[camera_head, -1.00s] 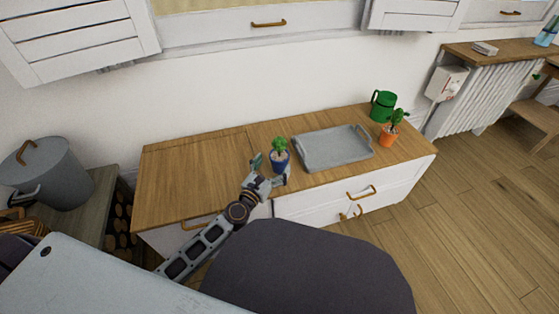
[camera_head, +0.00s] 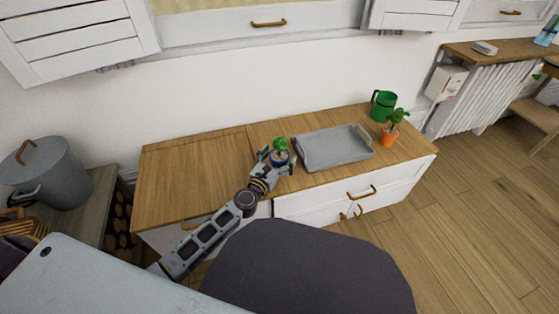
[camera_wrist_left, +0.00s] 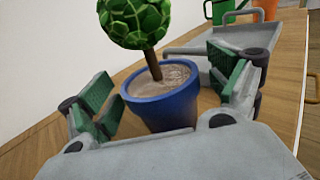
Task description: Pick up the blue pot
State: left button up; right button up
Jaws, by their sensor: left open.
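The blue pot (camera_head: 279,158) holds a small green plant and stands upright on the wooden cabinet top, left of the grey tray. In the left wrist view the blue pot (camera_wrist_left: 165,105) sits between the green-padded fingers, with its brown soil and round green crown showing. My left gripper (camera_head: 277,160) is open around the pot; in the left wrist view the left gripper (camera_wrist_left: 165,108) shows a gap beside the pot on the left, and the right finger is close to it. The pot's base is hidden behind the gripper body. My right gripper is not in view.
The grey tray (camera_head: 335,157) lies close to the right of the pot. An orange pot with a plant (camera_head: 388,137) and a green watering can (camera_head: 383,105) stand farther right. The wooden cabinet top (camera_head: 190,178) is clear on the left. A white wall rises behind.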

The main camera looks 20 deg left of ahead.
aim_at(280, 138)
pick_arm(q)
jog(key=shift+w, duration=0.15)
jog(key=shift+c, duration=0.3)
jog(key=c, duration=1.4)
jog(key=shift+r, duration=0.3)
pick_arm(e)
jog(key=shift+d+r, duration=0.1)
pick_arm(q)
jog(key=shift+r+p, duration=1.2)
jog(key=shift+p, duration=0.1)
notch_tip(280, 138, up, 6)
jog(key=p, duration=0.5)
jog(key=shift+r+p, duration=0.55)
jog(key=shift+p, duration=0.1)
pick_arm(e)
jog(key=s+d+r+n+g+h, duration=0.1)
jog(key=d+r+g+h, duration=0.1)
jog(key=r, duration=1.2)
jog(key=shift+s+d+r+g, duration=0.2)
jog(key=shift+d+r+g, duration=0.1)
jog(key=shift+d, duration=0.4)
